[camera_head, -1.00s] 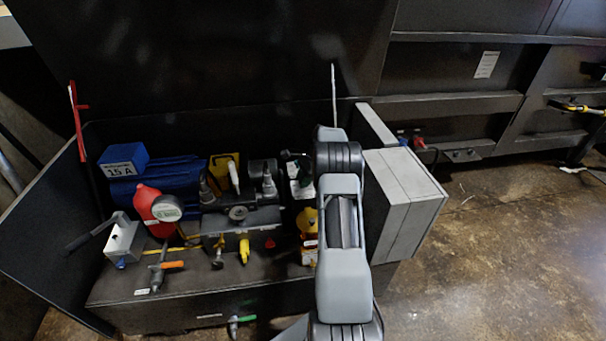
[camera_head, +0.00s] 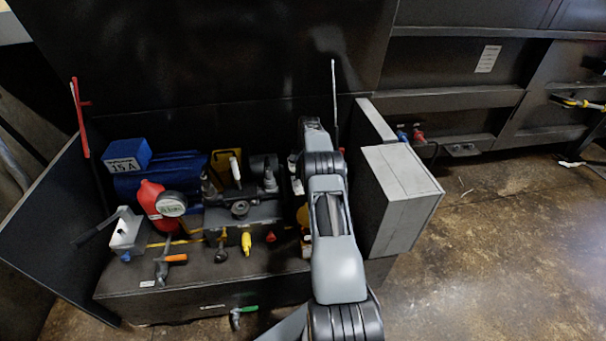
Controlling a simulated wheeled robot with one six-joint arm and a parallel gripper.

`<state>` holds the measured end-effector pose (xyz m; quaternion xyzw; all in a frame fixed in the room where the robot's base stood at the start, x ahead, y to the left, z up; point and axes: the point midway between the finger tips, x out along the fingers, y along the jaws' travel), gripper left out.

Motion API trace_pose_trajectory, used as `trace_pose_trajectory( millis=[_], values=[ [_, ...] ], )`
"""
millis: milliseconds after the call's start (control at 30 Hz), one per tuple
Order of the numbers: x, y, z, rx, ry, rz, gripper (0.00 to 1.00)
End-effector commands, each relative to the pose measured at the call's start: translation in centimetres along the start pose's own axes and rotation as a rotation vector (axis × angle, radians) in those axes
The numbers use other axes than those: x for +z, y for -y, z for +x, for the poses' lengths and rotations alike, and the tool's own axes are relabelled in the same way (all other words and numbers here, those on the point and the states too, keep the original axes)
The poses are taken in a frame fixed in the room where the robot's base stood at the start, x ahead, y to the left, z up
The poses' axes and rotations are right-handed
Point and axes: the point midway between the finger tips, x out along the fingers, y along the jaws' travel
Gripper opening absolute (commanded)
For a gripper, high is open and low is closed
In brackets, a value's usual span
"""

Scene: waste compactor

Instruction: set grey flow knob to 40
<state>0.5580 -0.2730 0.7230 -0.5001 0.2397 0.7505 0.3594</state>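A round dark-grey knob (camera_head: 239,208) sits on the grey valve block in the middle of the open compartment. A smaller grey knob on a stem (camera_head: 221,255) stands in front of the block, left of a yellow knob. I cannot tell for sure which one is the flow knob, and no scale or number can be read on either. My arm reaches up the picture to the right of both knobs. My gripper is hidden behind my own arm links, so its fingers do not show.
A red bottle (camera_head: 150,196) with a round gauge (camera_head: 171,204), a blue "15 A" box (camera_head: 127,155), and an orange-handled valve (camera_head: 170,260) crowd the left. A green-handled valve (camera_head: 240,314) sticks out in front. A grey cabinet (camera_head: 400,200) stands right of my arm. Floor is clear at right.

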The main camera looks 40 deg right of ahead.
Motion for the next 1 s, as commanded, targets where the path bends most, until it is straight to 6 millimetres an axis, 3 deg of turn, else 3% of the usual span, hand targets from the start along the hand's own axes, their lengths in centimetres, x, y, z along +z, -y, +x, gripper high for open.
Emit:
trace_pose_trajectory(
  millis=[1000],
  values=[
    [0.2, 0.69, -0.41, 0.369, -0.015, -0.888, 0.06]
  ],
)
